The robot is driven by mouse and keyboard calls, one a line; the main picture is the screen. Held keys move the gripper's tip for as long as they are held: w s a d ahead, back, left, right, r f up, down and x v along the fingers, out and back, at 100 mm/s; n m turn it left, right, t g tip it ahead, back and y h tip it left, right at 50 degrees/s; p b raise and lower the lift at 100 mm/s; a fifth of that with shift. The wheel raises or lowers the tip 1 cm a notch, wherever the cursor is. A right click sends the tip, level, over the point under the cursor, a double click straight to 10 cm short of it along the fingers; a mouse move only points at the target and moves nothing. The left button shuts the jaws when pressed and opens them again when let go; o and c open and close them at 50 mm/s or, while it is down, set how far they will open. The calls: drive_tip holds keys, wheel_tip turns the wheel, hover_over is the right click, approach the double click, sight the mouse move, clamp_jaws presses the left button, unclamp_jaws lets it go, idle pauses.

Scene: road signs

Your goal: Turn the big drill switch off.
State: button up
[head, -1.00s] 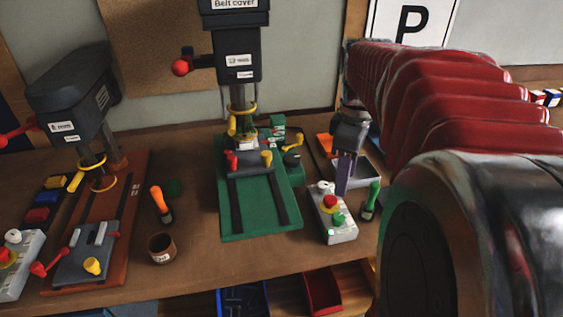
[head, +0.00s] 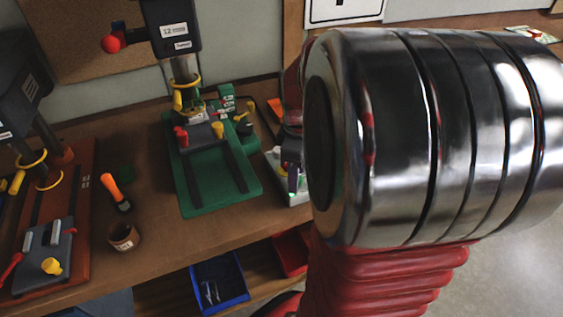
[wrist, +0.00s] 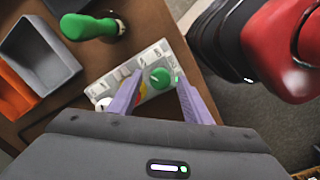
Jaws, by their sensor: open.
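The grey switch box (wrist: 130,70) lies below my gripper in the wrist view. Its round green button (wrist: 160,77) shows between the purple fingers. A red and yellow button (wrist: 143,91) is beside the left finger, partly hidden by it. My gripper (wrist: 158,88) is open, with a finger on either side of the green button; I cannot tell if they touch the box. In the head view the box (head: 298,198) is mostly hidden behind my arm and gripper (head: 291,184). The big drill (head: 172,30) stands on a green base (head: 210,180) left of the box.
A green-handled screwdriver (wrist: 88,27) and a grey bin (wrist: 38,55) are near the box. A second drill (head: 15,95) stands at left. An orange-handled screwdriver (head: 113,190) and a brown cup (head: 122,237) are on the table. A blue bin (head: 220,280) sits below its edge.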

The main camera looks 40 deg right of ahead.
drive_tip(key=shift+f, duration=0.15)
drive_tip(key=shift+c, duration=0.2)
drive_tip(key=c, duration=1)
